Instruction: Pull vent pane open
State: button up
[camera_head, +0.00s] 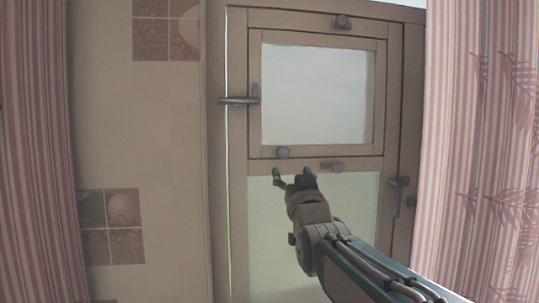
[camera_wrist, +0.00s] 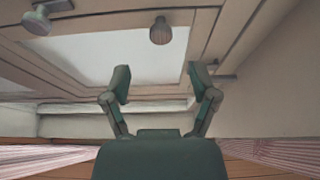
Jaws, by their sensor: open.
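The vent pane (camera_head: 315,95) is a pale glass square in a light wooden frame, in the upper part of the window in the head view. It appears to sit flush in its frame. A round grey knob (camera_head: 282,153) is on its lower left edge, and a lever handle (camera_head: 240,100) lies horizontal at its left side. My gripper (camera_head: 293,174) is open and empty, just below the knob in the head view. In the wrist view my gripper (camera_wrist: 163,88) has its fingers spread, with a round knob (camera_wrist: 160,31) beyond and between them. I cannot tell whether they touch anything.
A lower glass panel (camera_head: 270,240) is under the vent. Pink striped curtains hang at the left (camera_head: 35,150) and right (camera_head: 480,150). A tiled wall (camera_head: 170,130) stands left.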

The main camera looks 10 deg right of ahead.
aim_at(283, 155)
jog(key=x, duration=0.8)
jog(key=shift+w+a, duration=0.1)
jog(key=shift+a, duration=0.3)
jog(key=shift+w+d, duration=0.1)
jog(key=shift+d, duration=0.3)
jog(key=shift+c, duration=0.6)
jog(key=c, duration=0.6)
jog(key=shift+a, duration=0.1)
grip_shut()
